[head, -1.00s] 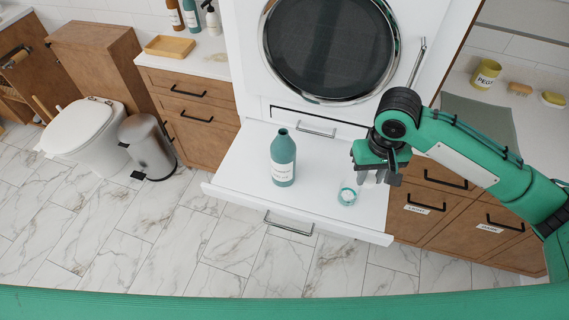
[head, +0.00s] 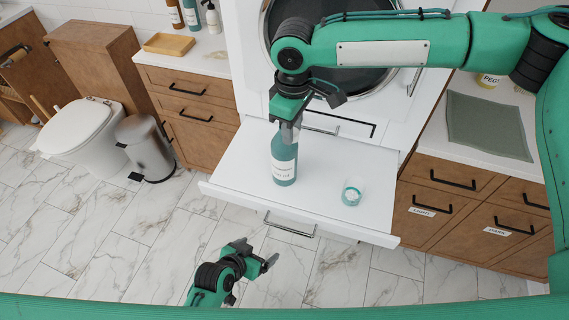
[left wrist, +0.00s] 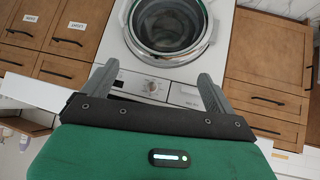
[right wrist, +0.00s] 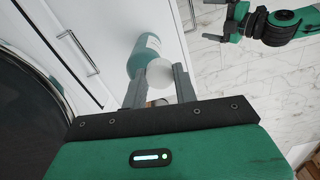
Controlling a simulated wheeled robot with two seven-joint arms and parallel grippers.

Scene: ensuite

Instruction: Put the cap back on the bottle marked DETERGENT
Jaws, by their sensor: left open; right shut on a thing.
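The teal bottle (head: 284,163) with a pale label stands upright on the white pull-out shelf (head: 235,170); its lettering is too small to read. My right gripper (head: 289,133) is directly over the bottle and hides its mouth. In the right wrist view the fingers (right wrist: 160,88) are shut on a round white cap (right wrist: 159,73), with the bottle (right wrist: 145,52) just beyond it. I cannot tell whether cap and neck touch. My left gripper (head: 270,263) is open and empty, low in front of the shelf. It faces the machine in the left wrist view (left wrist: 160,88).
A small clear cup with a teal rim (head: 352,194) stands on the shelf right of the bottle. The washer front (left wrist: 165,70) is below the shelf. The shelf's left part is clear.

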